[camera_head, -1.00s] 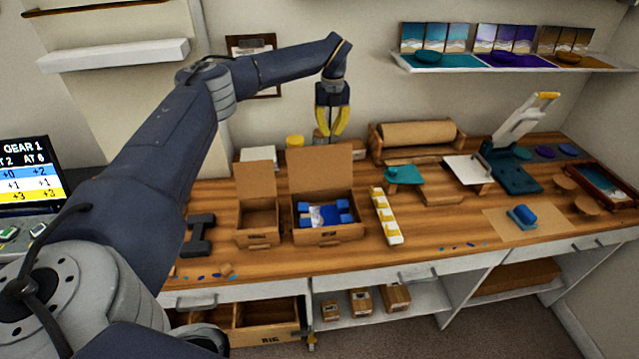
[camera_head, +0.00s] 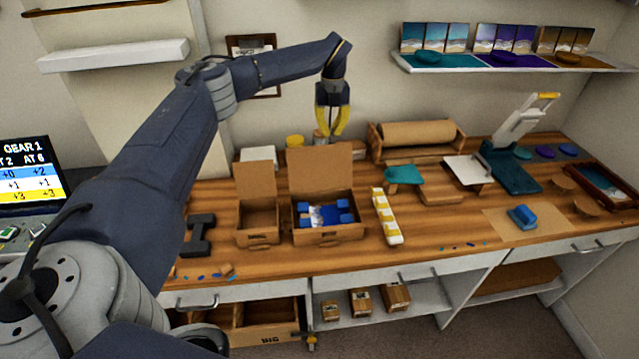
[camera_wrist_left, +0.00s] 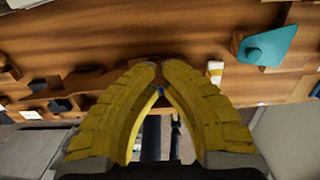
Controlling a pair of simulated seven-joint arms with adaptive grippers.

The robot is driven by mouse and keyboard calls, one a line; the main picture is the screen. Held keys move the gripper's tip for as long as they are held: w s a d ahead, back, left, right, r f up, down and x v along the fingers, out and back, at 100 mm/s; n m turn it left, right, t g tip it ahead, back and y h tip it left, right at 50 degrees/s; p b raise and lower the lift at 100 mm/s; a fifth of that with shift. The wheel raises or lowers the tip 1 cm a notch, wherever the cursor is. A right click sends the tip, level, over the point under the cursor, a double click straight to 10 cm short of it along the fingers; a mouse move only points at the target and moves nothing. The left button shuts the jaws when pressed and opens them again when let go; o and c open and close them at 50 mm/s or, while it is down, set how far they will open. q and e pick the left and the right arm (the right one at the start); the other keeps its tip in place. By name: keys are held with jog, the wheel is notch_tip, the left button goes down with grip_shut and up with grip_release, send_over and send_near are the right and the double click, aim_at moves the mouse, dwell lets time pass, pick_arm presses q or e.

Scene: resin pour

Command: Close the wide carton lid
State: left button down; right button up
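The wide carton (camera_head: 328,236) stands on the wooden bench in the head view. Its lid (camera_head: 320,167) is open and stands up at the back edge. Blue pieces and a white-and-blue printed sheet (camera_head: 325,215) lie inside it. My left gripper (camera_head: 331,134) hangs above and behind the raised lid, apart from it, with its yellow fingers pointing down. In the left wrist view its fingertips (camera_wrist_left: 161,70) come together with nothing clearly held between them. My right gripper is out of view.
A narrower carton (camera_head: 257,238) with its lid (camera_head: 255,180) up stands just left. A white strip with yellow pieces (camera_head: 386,217) lies close on the right. A paper roll holder (camera_head: 417,138) stands behind. A dark tool (camera_head: 198,235) lies at the left.

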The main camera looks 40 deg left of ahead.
aim_at(331, 148)
pick_arm(q)
jog(key=shift+f, duration=0.1)
jog(key=shift+f, duration=3.2)
jog(key=shift+s, duration=0.1)
jog(key=shift+s+d, duration=1.65)
jog(key=shift+s, duration=0.15)
jog(key=shift+s+d, duration=1.6)
jog(key=shift+s, duration=0.15)
jog(key=shift+r, duration=0.15)
jog(key=shift+w+r, duration=0.1)
jog(key=shift+r, duration=0.15)
notch_tip(331, 148, up, 8)
jog(key=shift+r, duration=0.15)
jog(key=shift+d, duration=0.1)
